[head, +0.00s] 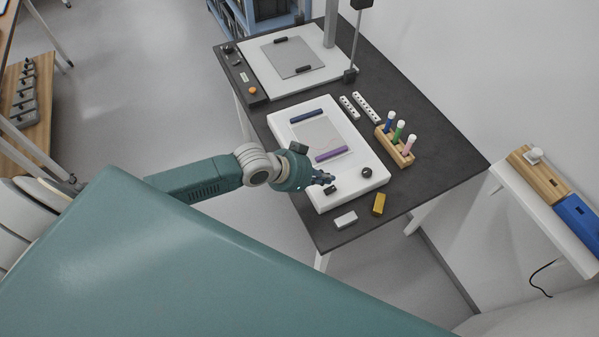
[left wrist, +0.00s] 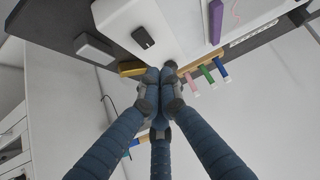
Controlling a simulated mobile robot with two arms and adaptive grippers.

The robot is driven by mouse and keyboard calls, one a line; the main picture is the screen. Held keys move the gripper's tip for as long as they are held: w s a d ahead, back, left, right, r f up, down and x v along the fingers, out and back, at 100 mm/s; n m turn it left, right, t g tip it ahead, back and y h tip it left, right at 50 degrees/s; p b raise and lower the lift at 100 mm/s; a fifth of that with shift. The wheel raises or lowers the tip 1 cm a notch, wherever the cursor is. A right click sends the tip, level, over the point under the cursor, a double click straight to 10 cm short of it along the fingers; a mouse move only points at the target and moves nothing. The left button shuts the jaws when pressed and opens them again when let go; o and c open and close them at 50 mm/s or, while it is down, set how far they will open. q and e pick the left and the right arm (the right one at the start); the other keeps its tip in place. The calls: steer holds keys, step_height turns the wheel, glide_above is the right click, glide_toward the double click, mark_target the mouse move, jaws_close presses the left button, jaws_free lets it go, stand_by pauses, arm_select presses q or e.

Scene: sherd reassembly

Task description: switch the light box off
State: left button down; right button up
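The light box (head: 352,184) is a white slab on the dark table, with a pale panel (head: 318,134) on top. I cannot tell whether the panel is lit. A black rocker switch (head: 330,190) and a round dark knob (head: 366,172) sit at its near end. In the left wrist view, the switch (left wrist: 143,37) shows on the white box (left wrist: 125,18), up and left of my fingertips. My left gripper (head: 327,180) is over the near end, close to the switch. Its fingers (left wrist: 161,73) are drawn together with nothing visible between them. My right gripper is not in view.
A dark blue bar (head: 306,116) and a purple bar (head: 330,155) lie on the panel. A white block (head: 345,220), a yellow block (head: 379,204) and a wooden rack (head: 396,149) of coloured markers stand nearby. Another white board (head: 260,71) is at the back.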

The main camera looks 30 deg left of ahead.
arm_select(q)
steer(key=s+a+f+b+v, duration=0.1)
steer(key=b+v, duration=0.1)
steer(key=v, duration=0.7)
steer(key=shift+s, duration=0.15)
steer(key=shift+f, duration=0.2)
steer(key=w+a+f+n+y+b, duration=0.1)
steer(key=w+a+f+n+y, duration=0.1)
steer(key=a+f, duration=0.45)
steer(key=w+a+f+n+y+b, duration=0.1)
steer(key=a+f, duration=0.2)
steer(key=f, duration=0.7)
steer(key=s+a+f+n+y+b, duration=0.15)
steer(key=s+f, duration=0.25)
steer(key=f, duration=0.4)
steer(key=s+a+f+y, duration=0.1)
steer(key=s+a+f, duration=0.25)
steer(key=f, duration=0.45)
steer(key=s+d+f+g+b, duration=0.1)
steer(key=s+d+f+g, duration=0.2)
steer(key=s+f, duration=1.05)
steer(key=s+d+f+g, duration=0.1)
steer(key=s+d, duration=0.3)
steer(key=s, duration=0.5)
steer(key=s+d+f+g+b, duration=0.1)
steer(key=s+d+f, duration=0.3)
steer(key=s, duration=0.5)
steer(key=shift+s+f+n+g, duration=0.2)
steer(key=shift+f+n+g, duration=0.15)
steer(key=shift+g, duration=0.15)
